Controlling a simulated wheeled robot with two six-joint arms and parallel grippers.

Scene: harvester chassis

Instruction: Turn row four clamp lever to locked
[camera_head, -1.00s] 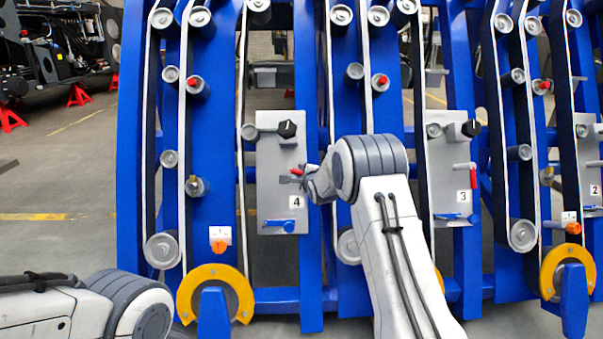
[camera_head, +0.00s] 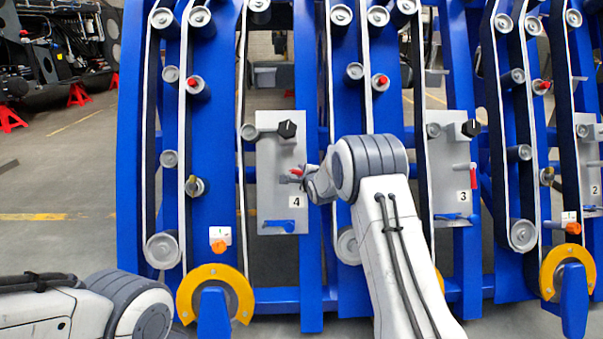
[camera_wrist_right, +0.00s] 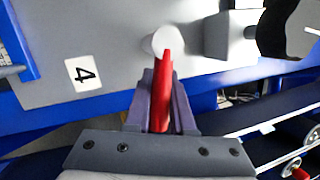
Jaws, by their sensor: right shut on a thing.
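The row four plate (camera_head: 268,150) is a grey panel with a "4" label, a black knob at the top and a blue handle at the bottom. Its red clamp lever (camera_head: 296,172) sits mid-panel, mostly hidden by my right gripper (camera_head: 302,175). In the right wrist view the red lever (camera_wrist_right: 163,75) runs from a pale round pivot down between the two fingers of my right gripper (camera_wrist_right: 162,100), which is shut on it. My left arm shows at the lower left of the head view; its gripper is out of view.
The row three plate (camera_head: 449,150) stands to the right, with its own red lever (camera_head: 473,175) pointing down. The black knob (camera_head: 287,129) is just above my right gripper. Blue uprights and rollers flank the plate. A yellow ring (camera_head: 190,292) stands lower left.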

